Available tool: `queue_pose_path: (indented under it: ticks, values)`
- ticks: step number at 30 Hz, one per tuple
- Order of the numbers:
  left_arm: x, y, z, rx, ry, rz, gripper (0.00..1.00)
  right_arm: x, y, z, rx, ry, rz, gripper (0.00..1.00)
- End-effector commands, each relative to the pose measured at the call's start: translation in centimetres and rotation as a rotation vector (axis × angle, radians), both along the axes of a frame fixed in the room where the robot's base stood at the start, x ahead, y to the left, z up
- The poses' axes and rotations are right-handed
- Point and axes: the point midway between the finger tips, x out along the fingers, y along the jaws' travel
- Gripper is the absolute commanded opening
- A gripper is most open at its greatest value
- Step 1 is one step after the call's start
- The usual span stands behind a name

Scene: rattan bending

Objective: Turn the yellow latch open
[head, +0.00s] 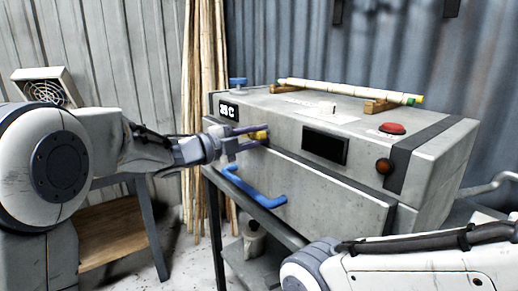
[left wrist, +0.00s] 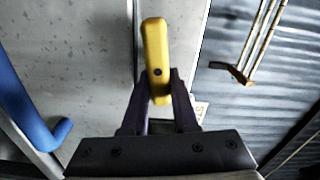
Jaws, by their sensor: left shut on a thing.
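The yellow latch (left wrist: 155,50) stands out from the front of the grey box machine (head: 290,150), near its upper left corner. In the left wrist view its long bar points away from my gripper, with a dark screw in its face. My left gripper (head: 252,136) reaches in from the left at the latch, and its dark fingers (left wrist: 158,98) are shut on the latch's near end. In the head view the fingers partly hide the latch (head: 261,134). My right arm shows at the lower right, but its gripper is out of view.
A blue handle (head: 255,188) sits on the machine's front below the latch. On top are a rattan pole (head: 345,92) on wooden rests, a red button (head: 392,128) and a blue knob (head: 238,82). Upright poles (head: 205,60) stand behind my left gripper.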

Motion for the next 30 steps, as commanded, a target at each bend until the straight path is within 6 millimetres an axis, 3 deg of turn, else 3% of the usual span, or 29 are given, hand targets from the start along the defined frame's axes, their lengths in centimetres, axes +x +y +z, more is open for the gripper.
queue_pose_path:
  ticks: [1,9,28,29,30]
  values:
    - [0.1,0.2,-0.5,0.017,-0.027,0.006,0.00,0.0,0.0,-1.0,0.000,0.000,0.000,0.99]
    - [0.1,0.2,-0.5,0.087,-0.121,0.007,0.00,0.0,0.0,-2.6,0.000,0.000,0.000,0.99]
    - [0.2,0.2,-0.4,0.113,-0.153,0.008,0.00,0.0,0.0,-3.0,0.000,0.000,0.000,0.99]
    - [0.2,0.2,-0.4,0.113,-0.153,0.008,0.39,0.0,0.0,-3.0,0.000,0.000,0.000,0.99]
    - [0.1,0.2,-0.4,0.112,-0.152,0.007,0.54,0.0,0.0,-3.0,0.000,0.000,0.000,0.99]
